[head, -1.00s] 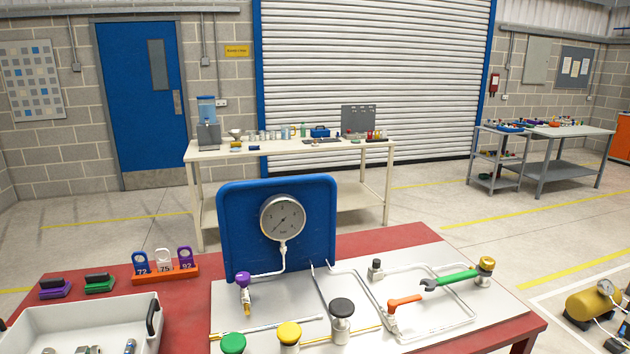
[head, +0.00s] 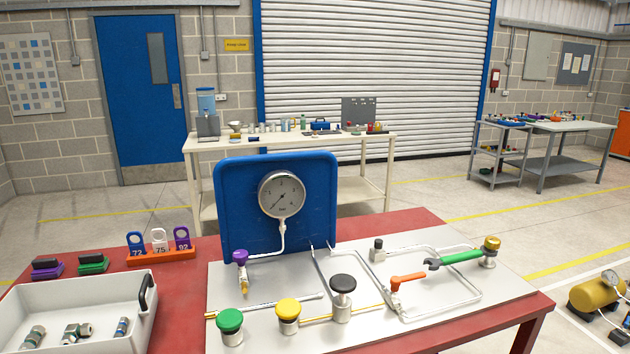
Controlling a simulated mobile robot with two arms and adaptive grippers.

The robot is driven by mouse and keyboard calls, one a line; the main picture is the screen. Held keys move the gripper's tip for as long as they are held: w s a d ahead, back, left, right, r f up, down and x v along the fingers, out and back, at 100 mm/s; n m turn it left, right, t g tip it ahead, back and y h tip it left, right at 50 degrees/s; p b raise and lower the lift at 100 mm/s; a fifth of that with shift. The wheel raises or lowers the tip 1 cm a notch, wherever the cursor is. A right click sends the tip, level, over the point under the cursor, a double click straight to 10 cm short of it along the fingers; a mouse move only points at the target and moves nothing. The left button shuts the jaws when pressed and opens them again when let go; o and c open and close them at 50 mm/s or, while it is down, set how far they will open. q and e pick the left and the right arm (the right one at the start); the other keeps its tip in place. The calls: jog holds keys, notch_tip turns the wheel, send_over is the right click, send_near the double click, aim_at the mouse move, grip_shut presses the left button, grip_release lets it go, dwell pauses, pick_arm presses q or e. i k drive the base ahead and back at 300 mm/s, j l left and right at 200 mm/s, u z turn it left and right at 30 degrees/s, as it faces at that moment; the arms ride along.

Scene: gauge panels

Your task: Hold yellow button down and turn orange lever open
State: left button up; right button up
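The yellow button (head: 289,308) stands on a metal base at the front of the white panel (head: 270,336), between a green button (head: 230,319) on its left and a black button (head: 342,284) on its right. The orange lever (head: 408,277) sits on a valve on the pipe at the right of the panel and points right. Neither gripper is in the head view, and nothing touches the button or the lever.
A gauge (head: 282,194) is mounted on the blue board (head: 232,222) behind the panel. A green wrench-shaped handle (head: 462,257) lies close right of the orange lever. A white tray (head: 140,318) with fittings stands at left. Tags 72, 75, 92 stand in an orange holder (head: 160,257).

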aim_at(395, 282)
jog(key=i+l+u, duration=0.2)
jog(key=l, duration=0.25)
jog(key=l+u, duration=0.15)
jog(key=l, duration=0.25)
jog(key=i+l+u, duration=0.2)
jog(key=l, duration=0.3)
jog(key=k+j, duration=0.05)
jog(key=k, duration=0.05)
